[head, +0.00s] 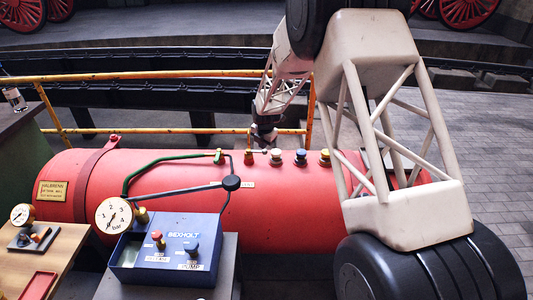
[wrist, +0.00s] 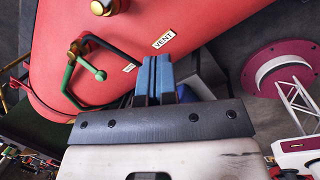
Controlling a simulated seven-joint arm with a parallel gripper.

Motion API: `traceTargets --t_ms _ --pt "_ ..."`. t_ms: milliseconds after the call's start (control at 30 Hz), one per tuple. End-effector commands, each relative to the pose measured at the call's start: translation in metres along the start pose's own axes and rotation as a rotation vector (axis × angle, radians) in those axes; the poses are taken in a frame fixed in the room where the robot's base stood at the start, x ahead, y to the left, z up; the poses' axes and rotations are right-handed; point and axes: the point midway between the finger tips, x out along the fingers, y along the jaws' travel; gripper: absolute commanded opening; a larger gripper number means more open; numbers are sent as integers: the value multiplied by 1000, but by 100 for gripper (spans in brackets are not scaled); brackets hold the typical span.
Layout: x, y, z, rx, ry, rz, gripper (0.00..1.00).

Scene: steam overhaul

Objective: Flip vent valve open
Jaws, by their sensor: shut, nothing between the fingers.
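A white VENT label (wrist: 163,39) lies on the red tank (wrist: 230,20) in the wrist view. My gripper (head: 267,139) is above the tank, close to this fitting. Its blue fingers (wrist: 157,76) are shut and empty, apart from the label.
Several capped fittings stand right of the red-topped one. A blue pump box (head: 185,250) and round gauge (head: 114,215) are in front. A yellow rail (head: 150,131) runs behind.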

Motion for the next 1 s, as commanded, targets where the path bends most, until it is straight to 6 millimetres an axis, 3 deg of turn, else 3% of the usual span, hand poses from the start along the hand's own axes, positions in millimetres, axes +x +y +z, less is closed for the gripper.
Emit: traceTargets --t_ms 600,800,1000 --pt "5 -44 13 747 198 264 0" --pt "5 -54 20 910 230 319 0" --pt "4 -57 24 968 240 339 0"
